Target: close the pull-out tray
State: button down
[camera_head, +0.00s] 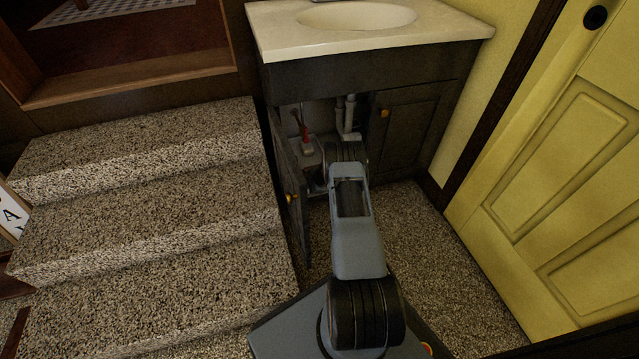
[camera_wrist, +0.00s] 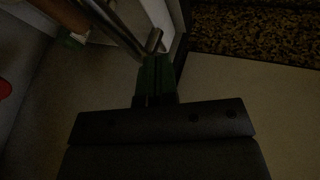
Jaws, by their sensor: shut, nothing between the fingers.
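The vanity cabinet (camera_head: 365,75) stands under the sink with its left door (camera_head: 287,190) swung open. Inside the opening is a pale surface (camera_head: 309,156) with a red-handled item (camera_head: 303,125) on it; I cannot tell for sure whether this is the pull-out tray. My arm reaches into the opening and hides much of the inside; my gripper is hidden there. In the wrist view my gripper (camera_wrist: 156,64) is shut and empty, its green fingers together. Its tips are close to a metal bar (camera_wrist: 154,40). Whether they touch cannot be told in the dark.
White pipes (camera_head: 346,115) hang inside the cabinet. The right cabinet door (camera_head: 398,130) is shut. Stone-speckled steps (camera_head: 150,190) stand left of the cabinet, and a yellow door (camera_head: 560,170) stands to the right. Carpeted floor (camera_head: 425,240) is clear between cabinet and yellow door.

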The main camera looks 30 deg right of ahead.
jog(key=s+a+f+p+v, duration=0.1)
jog(key=p+v, duration=0.4)
jog(key=v, duration=0.6)
jog(key=shift+s+r, duration=0.3)
jog(key=shift+s, duration=0.4)
jog(key=shift+d, duration=0.1)
